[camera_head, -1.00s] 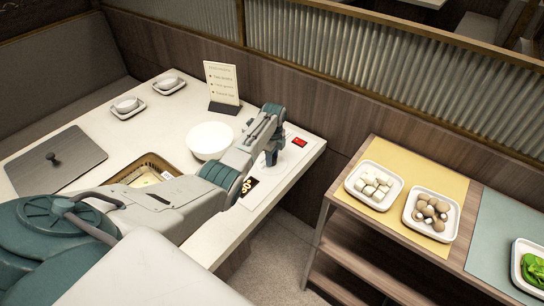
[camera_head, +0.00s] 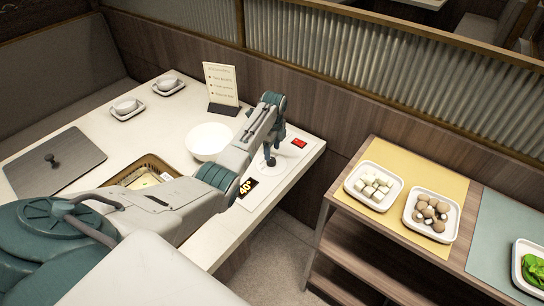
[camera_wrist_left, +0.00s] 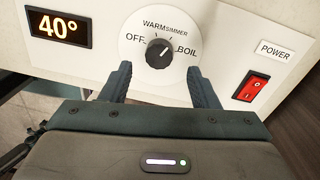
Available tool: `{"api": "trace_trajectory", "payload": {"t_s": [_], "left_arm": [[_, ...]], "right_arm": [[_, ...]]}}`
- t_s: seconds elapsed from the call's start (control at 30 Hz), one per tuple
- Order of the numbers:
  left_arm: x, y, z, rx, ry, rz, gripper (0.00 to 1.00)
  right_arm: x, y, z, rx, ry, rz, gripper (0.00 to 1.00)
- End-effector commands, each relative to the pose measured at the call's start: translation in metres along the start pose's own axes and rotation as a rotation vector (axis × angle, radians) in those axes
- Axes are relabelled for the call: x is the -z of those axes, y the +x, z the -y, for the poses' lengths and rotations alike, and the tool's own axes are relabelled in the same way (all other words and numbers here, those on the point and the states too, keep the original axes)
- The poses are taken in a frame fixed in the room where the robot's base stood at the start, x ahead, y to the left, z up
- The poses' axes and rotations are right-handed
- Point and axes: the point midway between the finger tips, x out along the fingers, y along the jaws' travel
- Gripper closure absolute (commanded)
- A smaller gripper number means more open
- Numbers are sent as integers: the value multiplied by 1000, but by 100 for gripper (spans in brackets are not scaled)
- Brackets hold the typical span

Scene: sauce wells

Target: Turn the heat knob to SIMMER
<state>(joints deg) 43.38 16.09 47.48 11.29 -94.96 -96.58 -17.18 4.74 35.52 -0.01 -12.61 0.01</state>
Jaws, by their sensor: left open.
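The round dark heat knob (camera_wrist_left: 158,53) sits on a white dial with OFF, WARM, SIMMER and BOIL around it. Its pale pointer mark leans up and to the right, seemingly toward the SIMMER side; the exact setting is hard to tell. My left gripper (camera_wrist_left: 158,78) is open, its two fingers on either side below the knob in the wrist view, with gaps between them and it. In the head view my left gripper (camera_head: 270,152) is above the control panel (camera_head: 262,195) at the table's right end. My right gripper is in neither view.
A lit display (camera_wrist_left: 60,29) reads 40°. A red power switch (camera_wrist_left: 255,88) is right of the dial. A white bowl (camera_head: 208,141), a sign (camera_head: 222,85) and a framed pot opening (camera_head: 150,163) are nearby. A cart (camera_head: 360,150) with food trays stands at the right.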

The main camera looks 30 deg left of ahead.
Motion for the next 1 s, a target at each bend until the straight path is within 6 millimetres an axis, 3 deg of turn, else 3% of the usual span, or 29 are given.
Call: {"api": "trace_trajectory", "payload": {"t_s": [0.2,0.4,1.0], "left_arm": [[0,-41,1,4,2,0,45],[1,-61,0,2,2,-1,45],[1,-64,0,1,1,0,45]], "right_arm": [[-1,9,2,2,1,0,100],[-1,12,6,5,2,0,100],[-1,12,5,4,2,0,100]]}}
